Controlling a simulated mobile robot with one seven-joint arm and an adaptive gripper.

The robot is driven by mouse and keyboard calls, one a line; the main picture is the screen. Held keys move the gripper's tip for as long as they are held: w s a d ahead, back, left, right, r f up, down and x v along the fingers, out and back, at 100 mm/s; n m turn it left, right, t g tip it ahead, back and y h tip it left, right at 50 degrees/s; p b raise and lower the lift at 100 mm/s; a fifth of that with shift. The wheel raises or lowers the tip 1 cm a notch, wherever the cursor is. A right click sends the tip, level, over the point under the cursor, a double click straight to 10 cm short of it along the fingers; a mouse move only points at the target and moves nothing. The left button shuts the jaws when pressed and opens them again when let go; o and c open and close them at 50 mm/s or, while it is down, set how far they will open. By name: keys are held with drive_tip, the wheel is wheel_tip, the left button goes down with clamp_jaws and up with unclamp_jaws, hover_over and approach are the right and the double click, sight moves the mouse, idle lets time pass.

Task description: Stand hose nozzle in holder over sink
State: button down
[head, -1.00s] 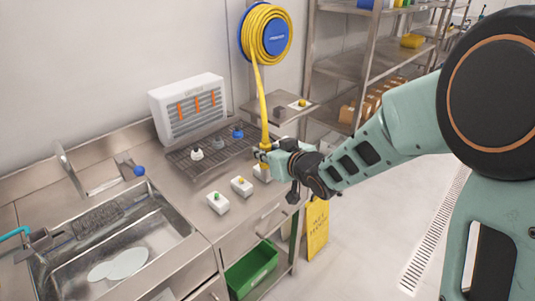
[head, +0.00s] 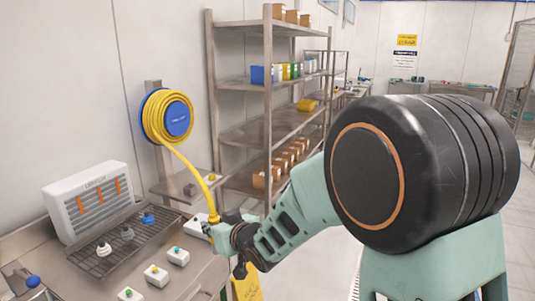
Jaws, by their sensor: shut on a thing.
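The yellow hose (head: 190,168) runs from the blue wall reel (head: 177,118) down to my gripper (head: 213,228). My gripper is shut on the yellow nozzle end of the hose (head: 214,217), just beyond the right end of the counter's white boxes. The fingers cover part of the nozzle, so its tip is hard to make out. The sink is almost wholly out of view; a blue-knobbed fitting (head: 33,281) shows at the lower left. I cannot make out the nozzle holder.
A wire rack (head: 120,243) with several small knobbed fittings lies on the counter before a white louvred unit (head: 95,203). White button boxes (head: 156,275) line the front. A small steel wall shelf (head: 180,188) is behind my gripper. Tall shelving (head: 268,130) stands beyond.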

drive_tip(key=w+d+r+m+t+h+p, duration=0.1)
drive_tip(key=d+r+m+h, duration=0.1)
drive_tip(key=d, duration=1.3)
drive_tip(key=w+d+r+m+t+h+p, duration=0.1)
drive_tip(key=d+m+h, duration=0.4)
drive_tip(key=d, duration=0.9)
drive_tip(key=shift+w+d+r+t+h+p, duration=0.2)
drive_tip(key=shift+d+r+t+h+p, duration=0.3)
drive_tip(key=shift+r, duration=0.45)
drive_tip(key=shift+a, duration=0.3)
